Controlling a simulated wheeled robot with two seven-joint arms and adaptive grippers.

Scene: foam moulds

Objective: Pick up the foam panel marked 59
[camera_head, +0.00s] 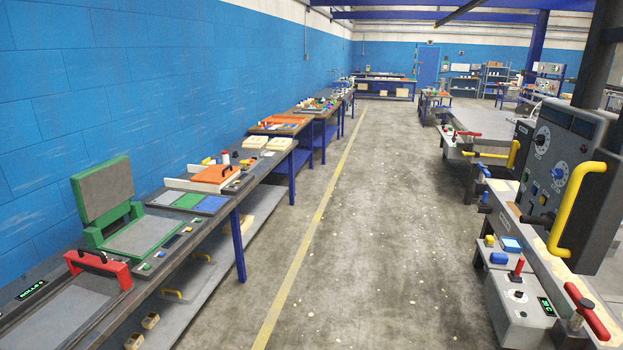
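No panel with a readable 59 shows in the head view. Two pale cream slabs (254,142) lie side by side on the left workbench, beyond the orange-lidded unit; they may be foam, but any marking is too small to read. Small pale blocks (150,321) sit on the bench's lower shelf at the bottom left; I cannot tell what they are. Neither of my grippers is in view.
A long left workbench (262,170) carries a green open press (105,190), a red-handled unit (98,267) and an orange-lidded unit (216,174). Machines with a yellow handle (575,210) line the right. The aisle (350,220) between is clear.

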